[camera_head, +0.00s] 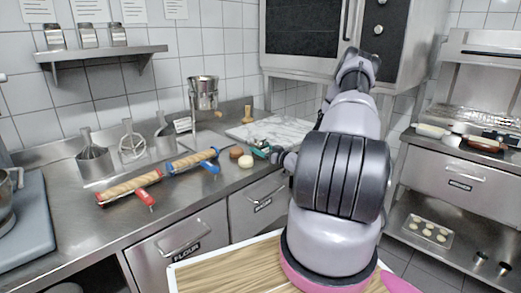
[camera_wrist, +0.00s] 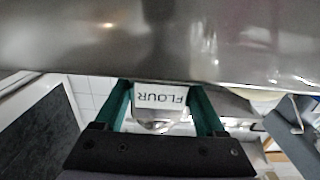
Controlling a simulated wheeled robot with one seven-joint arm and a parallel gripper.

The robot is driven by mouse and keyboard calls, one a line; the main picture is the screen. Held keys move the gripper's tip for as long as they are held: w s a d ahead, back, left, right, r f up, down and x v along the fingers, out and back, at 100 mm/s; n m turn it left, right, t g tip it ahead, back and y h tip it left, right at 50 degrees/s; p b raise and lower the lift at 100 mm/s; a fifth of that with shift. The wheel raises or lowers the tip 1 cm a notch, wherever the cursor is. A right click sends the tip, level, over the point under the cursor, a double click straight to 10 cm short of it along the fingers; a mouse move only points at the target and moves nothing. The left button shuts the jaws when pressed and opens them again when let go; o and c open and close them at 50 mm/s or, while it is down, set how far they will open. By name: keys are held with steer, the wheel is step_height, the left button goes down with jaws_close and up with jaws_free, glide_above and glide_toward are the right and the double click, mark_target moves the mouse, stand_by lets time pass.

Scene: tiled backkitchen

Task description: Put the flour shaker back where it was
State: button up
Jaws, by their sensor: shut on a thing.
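In the wrist view, upside down, a white label reading FLOUR lies between the two green fingers of my gripper (camera_wrist: 160,97). I take the labelled thing, with a shiny rounded metal part, as the flour shaker (camera_wrist: 157,125); my gripper is shut on it. In the head view my gripper (camera_head: 261,149) is low over the right end of the counter, left of my arm. I cannot make out the shaker clearly there. Three other metal shakers with dark lids stand on the wall shelf: left (camera_head: 54,36), middle (camera_head: 88,35) and right (camera_head: 118,34).
The wall shelf (camera_head: 148,50) has free room at its right end. An oven (camera_head: 300,40) hangs behind.

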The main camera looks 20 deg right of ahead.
steer(key=shift+f, duration=0.15)
steer(key=o, duration=1.5)
